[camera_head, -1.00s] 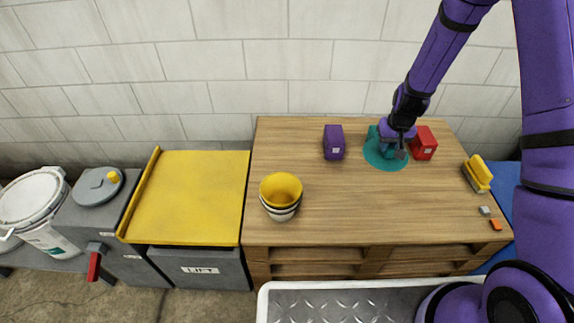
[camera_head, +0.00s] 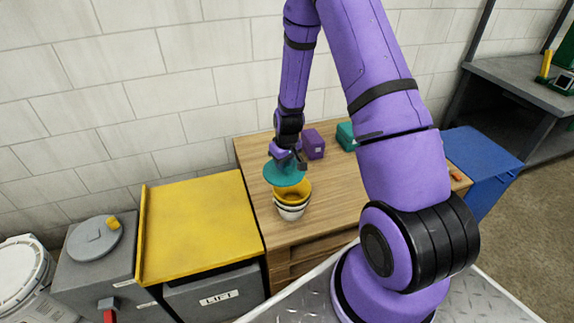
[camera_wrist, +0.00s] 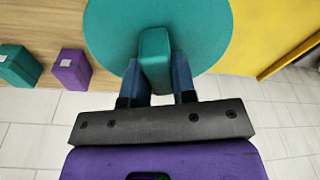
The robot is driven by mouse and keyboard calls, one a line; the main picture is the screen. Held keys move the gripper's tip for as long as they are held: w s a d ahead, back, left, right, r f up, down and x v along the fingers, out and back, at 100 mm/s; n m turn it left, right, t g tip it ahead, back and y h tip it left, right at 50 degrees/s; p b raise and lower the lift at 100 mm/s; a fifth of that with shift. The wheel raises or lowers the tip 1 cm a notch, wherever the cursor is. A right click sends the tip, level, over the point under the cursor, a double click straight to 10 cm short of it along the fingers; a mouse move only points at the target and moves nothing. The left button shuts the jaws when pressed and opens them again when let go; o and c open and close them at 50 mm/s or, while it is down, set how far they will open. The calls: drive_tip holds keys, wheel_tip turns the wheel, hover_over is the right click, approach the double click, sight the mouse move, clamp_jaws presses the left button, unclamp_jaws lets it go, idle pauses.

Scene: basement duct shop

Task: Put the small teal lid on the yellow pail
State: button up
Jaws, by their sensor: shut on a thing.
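My gripper (camera_head: 288,163) is shut on the upright block handle (camera_wrist: 155,62) of the round teal lid (camera_head: 284,174). In the wrist view the fingers sit on both sides of this handle, and the wide teal disc (camera_wrist: 208,25) spreads beyond it. In the head view the lid overlaps the back and left of the yellow pail (camera_head: 300,188), which tops a stack with pale pails (camera_head: 292,213) under it. The lid looks held above the pail's rim; I cannot tell whether they touch. The pail is hidden in the wrist view.
A purple box (camera_head: 313,144) and a teal box (camera_head: 345,136) stand on the wooden bench (camera_head: 340,190) to the right of the lid. A yellow-topped cabinet (camera_head: 205,225) adjoins it on the left. A blue bin (camera_head: 480,160) is at the right.

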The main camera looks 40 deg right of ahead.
sight(293, 170)
drive_tip(key=shift+s+d+f, duration=0.15)
drive_tip(key=shift+s+d, duration=0.15)
drive_tip(key=shift+d, duration=0.2)
drive_tip(key=shift+s+d+f, duration=0.15)
drive_tip(key=shift+s+d, duration=0.15)
drive_tip(key=shift+d, duration=0.15)
drive_tip(key=shift+s+d+f, duration=0.15)
drive_tip(key=shift+f, duration=0.1)
drive_tip(key=shift+d+f, duration=0.15)
drive_tip(key=shift+f, duration=2.55)
drive_tip(key=shift+f, duration=0.55)
drive_tip(key=o, duration=0.7)
drive_tip(key=shift+c, duration=0.2)
drive_tip(key=shift+r, duration=0.1)
drive_tip(key=shift+s+d+r, duration=0.1)
drive_tip(key=shift+s+r, duration=0.2)
drive_tip(key=shift+r, duration=1.45)
drive_tip(key=shift+s+a+r, duration=0.1)
drive_tip(key=shift+s+r, duration=0.15)
drive_tip(key=shift+r, duration=1.55)
drive_tip(key=shift+s+d+r, duration=0.1)
drive_tip(key=shift+s+r, duration=0.2)
drive_tip(key=shift+r, duration=1.45)
